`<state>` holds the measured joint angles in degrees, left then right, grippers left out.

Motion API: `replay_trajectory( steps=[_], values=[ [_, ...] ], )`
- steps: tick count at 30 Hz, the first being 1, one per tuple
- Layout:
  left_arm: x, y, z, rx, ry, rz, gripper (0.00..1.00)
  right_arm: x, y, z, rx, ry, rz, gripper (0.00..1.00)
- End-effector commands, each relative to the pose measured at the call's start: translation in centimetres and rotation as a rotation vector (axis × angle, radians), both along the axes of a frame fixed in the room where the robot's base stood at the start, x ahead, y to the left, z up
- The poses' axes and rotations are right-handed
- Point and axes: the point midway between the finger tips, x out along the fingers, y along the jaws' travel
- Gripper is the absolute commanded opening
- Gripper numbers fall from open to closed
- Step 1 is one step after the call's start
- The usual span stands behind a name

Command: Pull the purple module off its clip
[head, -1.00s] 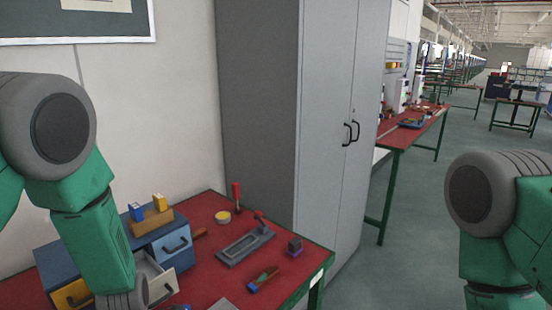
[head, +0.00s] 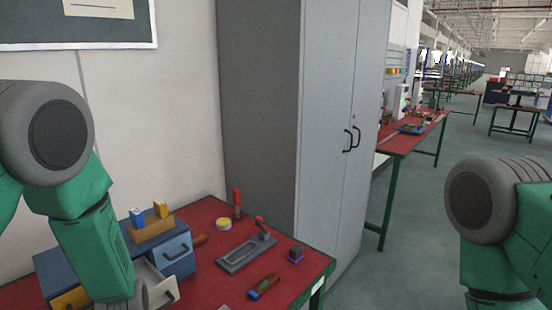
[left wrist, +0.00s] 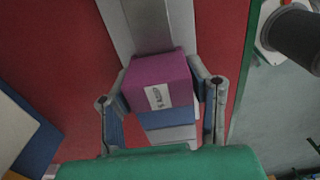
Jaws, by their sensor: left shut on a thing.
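The purple module (left wrist: 162,78) shows in the left wrist view as a box with a small white label. My left gripper (left wrist: 160,88) has a finger on each side of it and is shut on it. A grey bar (left wrist: 145,22) runs up behind the module, with blue and pale parts just below it. I cannot tell whether the module still touches its clip. In the head view the left gripper is below the picture edge. My right gripper is in neither view.
A grey cabinet (head: 325,120) stands behind.

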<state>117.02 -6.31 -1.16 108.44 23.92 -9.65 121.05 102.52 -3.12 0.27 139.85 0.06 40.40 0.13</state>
Motion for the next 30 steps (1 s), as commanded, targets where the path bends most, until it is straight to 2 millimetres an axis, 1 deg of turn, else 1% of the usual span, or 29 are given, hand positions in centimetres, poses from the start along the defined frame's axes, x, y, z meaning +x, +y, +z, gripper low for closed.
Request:
replay_trajectory(
  steps=[1,16,30],
  values=[
    [1.06,-0.16,0.59,0.000,-0.026,-0.004,0.00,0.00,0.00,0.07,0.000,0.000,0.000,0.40],
    [1.05,-0.13,0.65,0.001,-0.027,-0.004,0.00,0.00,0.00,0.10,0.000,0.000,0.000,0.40],
    [0.97,-0.08,1.00,0.001,-0.026,-0.004,0.00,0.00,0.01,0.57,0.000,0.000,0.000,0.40]
  ],
)
